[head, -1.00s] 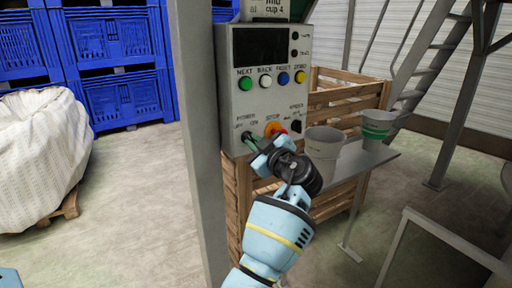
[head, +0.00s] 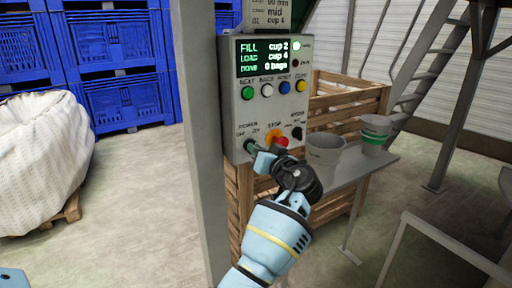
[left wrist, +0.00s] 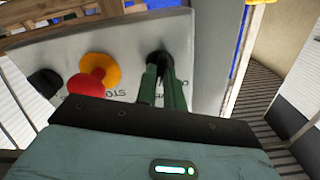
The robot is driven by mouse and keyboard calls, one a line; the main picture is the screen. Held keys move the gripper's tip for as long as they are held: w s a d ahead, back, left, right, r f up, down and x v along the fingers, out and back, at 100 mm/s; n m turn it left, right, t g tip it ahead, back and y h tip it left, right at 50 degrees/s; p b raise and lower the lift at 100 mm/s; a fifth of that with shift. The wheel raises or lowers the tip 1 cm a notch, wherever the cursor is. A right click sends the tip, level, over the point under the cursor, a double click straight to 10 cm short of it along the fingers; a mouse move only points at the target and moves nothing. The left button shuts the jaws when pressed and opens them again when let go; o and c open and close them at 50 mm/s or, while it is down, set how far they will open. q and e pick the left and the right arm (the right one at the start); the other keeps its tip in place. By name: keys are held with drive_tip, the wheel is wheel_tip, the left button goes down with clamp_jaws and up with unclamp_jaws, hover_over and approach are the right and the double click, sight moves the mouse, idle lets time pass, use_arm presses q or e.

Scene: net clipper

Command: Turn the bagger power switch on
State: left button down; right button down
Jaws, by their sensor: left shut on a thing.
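The grey control panel (head: 235,115) is mounted beside a grey post. Its screen (head: 265,55) is lit and reads FILL cup 2, LOAD cup 4 and 0 bags. My left gripper (head: 251,147) is at the power switch at the panel's lower left. In the left wrist view its green fingers (left wrist: 163,88) are shut on the black power switch (left wrist: 159,58), which they partly hide. The switch's exact angle is hard to tell. My right gripper is out of view.
The red stop button (head: 282,142) on its yellow base sits close right of my gripper, with a black knob (head: 297,133) beyond. Two cups (head: 324,150) (head: 375,134) stand on a shelf (head: 378,162) to the right. A wooden crate (head: 345,100) is behind.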

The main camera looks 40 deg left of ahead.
use_arm(q)
drive_tip(key=m+p, duration=0.2)
drive_tip(key=m, duration=0.2)
drive_tip(key=shift+m, duration=0.3)
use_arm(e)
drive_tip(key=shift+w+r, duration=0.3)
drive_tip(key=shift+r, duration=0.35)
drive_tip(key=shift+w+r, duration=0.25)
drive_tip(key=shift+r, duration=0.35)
use_arm(q)
drive_tip(key=shift+f, duration=0.1)
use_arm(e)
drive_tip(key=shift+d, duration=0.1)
use_arm(q)
drive_tip(key=c, duration=1.5)
unclamp_jaws()
drive_tip(key=b+v, duration=0.1)
drive_tip(key=v, duration=0.7)
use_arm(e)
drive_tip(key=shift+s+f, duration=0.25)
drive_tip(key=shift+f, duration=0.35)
